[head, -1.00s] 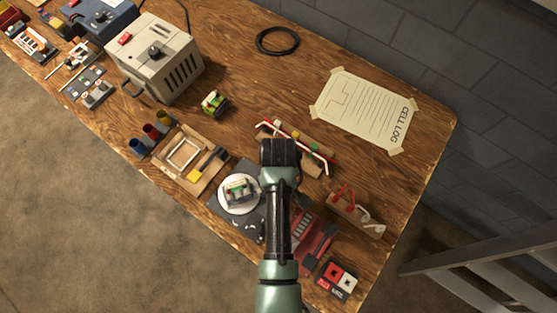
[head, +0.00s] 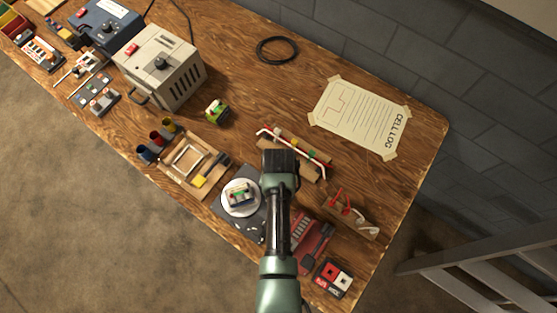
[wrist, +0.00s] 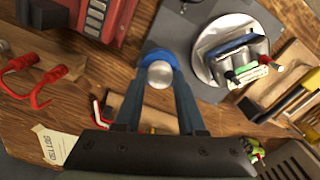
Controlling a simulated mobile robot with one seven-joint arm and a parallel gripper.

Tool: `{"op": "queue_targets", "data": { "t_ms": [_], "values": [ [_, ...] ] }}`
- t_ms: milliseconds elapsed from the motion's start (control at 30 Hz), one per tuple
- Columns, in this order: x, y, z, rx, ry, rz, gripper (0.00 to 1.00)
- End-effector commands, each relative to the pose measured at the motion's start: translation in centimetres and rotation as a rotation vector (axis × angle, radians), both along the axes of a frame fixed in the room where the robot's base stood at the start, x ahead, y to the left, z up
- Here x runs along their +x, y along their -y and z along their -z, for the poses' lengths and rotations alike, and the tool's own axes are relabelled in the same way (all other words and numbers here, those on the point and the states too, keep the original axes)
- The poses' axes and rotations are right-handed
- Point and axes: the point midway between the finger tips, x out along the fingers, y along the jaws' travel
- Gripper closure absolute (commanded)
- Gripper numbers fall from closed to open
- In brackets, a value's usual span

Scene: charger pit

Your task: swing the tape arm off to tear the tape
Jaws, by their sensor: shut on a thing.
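My gripper (wrist: 158,82) is shut on a round silver knob (wrist: 159,74) with a blue collar in the wrist view. The knob sits between the fingertips, over the dark grey mat. I cannot make out the rest of the tape arm. A small pack (head: 240,194) with white, green and blue parts sits on a round pale disc (head: 228,208), just left of my arm in the head view. In the wrist view the pack (wrist: 243,58) and the metal disc (wrist: 205,48) are right of the knob, apart from it. My arm hides the fingertips in the head view.
A red device (head: 314,240) stands right of my arm. Red hooked tools (head: 338,201) lie beyond it. A rack with red and white rods (head: 318,161) is behind my gripper. A wooden frame (head: 176,173) is left of the disc. The bench around the black ring (head: 277,37) is clear.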

Motion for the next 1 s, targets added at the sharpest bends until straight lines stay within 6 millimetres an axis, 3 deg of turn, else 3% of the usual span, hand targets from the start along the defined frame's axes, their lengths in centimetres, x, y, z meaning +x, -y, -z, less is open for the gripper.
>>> {"op": "queue_targets", "data": {
  "t_ms": [400,933,967,1000],
  "values": [
    [0.07,0.03,-0.08,-0.001,0.002,0.175,1.0],
    [0.1,0.05,-0.05,0.0,0.003,0.197,1.0],
    [0.1,0.05,-0.05,0.0,0.003,0.197,0.55],
    [0.09,0.04,-0.05,0.0,0.003,0.197,0.48]
  ]
}}
